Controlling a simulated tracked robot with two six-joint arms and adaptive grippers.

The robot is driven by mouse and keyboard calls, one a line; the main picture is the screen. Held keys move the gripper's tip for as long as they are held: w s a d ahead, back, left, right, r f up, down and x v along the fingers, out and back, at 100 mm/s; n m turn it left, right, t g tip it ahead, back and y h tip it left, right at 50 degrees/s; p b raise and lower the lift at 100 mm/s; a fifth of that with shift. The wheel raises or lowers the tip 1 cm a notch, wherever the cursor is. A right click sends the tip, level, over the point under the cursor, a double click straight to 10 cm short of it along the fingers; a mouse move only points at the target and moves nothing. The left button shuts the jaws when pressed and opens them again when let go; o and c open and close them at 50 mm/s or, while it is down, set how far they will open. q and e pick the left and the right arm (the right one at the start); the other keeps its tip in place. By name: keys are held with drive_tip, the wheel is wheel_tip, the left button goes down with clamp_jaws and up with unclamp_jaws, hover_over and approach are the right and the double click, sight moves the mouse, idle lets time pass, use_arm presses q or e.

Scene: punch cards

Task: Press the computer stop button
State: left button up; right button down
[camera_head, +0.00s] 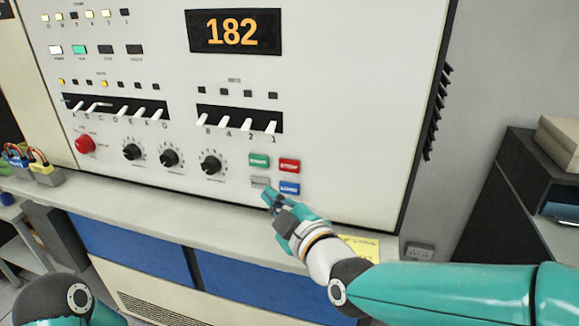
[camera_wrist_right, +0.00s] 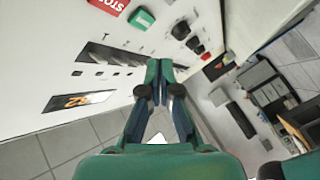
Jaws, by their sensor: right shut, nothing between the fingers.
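The red stop button (camera_head: 289,166) is at the upper right of a block of buttons on the computer's pale front panel. It also shows, partly cut off, at the top edge of the right wrist view (camera_wrist_right: 108,4). My right gripper (camera_head: 272,198) is shut and empty, below and left of the stop button in the head view, by the lower edge of the grey button. In the right wrist view its closed fingertips (camera_wrist_right: 158,70) point toward the panel. I cannot tell whether they touch it. My left gripper is out of view.
A green button (camera_head: 259,160) is left of the stop button, with a grey button (camera_head: 260,183) and a blue button (camera_head: 289,188) below. A round red knob (camera_head: 85,144) sits far left. A ledge (camera_head: 220,217) runs under the panel, with a yellow note (camera_head: 362,247) on it.

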sight(289, 165)
drive_tip(key=w, duration=0.2)
drive_tip(key=w+d, duration=0.1)
drive_tip(key=w, duration=0.1)
drive_tip(key=w+d, duration=0.1)
drive_tip(key=w, duration=0.2)
drive_tip(key=shift+w+d, duration=0.1)
drive_tip(key=shift+d, duration=0.05)
idle(1.1)
drive_tip(key=shift+w+d, duration=0.15)
drive_tip(key=shift+w, duration=0.25)
